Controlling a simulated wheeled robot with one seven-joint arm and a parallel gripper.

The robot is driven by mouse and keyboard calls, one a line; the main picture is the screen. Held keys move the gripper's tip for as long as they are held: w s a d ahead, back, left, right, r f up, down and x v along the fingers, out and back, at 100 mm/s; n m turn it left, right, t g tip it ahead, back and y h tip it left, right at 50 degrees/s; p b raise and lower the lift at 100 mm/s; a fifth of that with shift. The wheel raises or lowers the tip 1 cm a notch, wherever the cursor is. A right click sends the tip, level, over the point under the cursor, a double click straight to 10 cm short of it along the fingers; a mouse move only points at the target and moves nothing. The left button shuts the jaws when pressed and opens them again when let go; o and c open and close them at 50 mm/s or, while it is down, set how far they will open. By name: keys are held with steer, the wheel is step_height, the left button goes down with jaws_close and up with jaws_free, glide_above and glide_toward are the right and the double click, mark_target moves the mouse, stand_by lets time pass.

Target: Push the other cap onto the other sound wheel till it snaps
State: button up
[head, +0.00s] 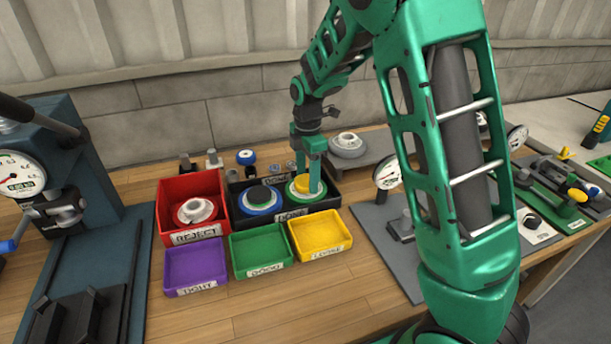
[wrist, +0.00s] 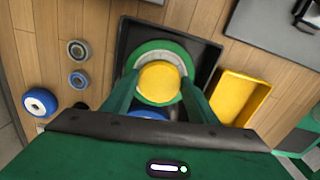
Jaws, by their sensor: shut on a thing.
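The black tray (head: 334,200) holds two wheels. The right one is a green-rimmed wheel (head: 292,194), also seen in the wrist view (wrist: 150,47). My gripper (head: 309,182) points down over this green wheel. Its fingers are shut on a yellow cap (wrist: 159,83), which sits over the wheel's middle. The cap hides the hub, so I cannot tell whether it is fully seated. The blue wheel is mostly hidden behind my gripper in the wrist view.
A red reject box (head: 166,203) with a pale wheel (head: 195,210) stands left of the tray. Purple (head: 195,262), green (head: 261,247) and yellow (head: 321,231) boxes stand in front. A press (head: 60,160) is at far left, a dial gauge (head: 387,175) at right.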

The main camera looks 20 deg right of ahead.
steer(key=shift+f, duration=0.1)
stand_by(0.4)
steer(key=o, duration=1.1)
step_height(320, 180, up, 11)
steer(key=shift+f, duration=0.1)
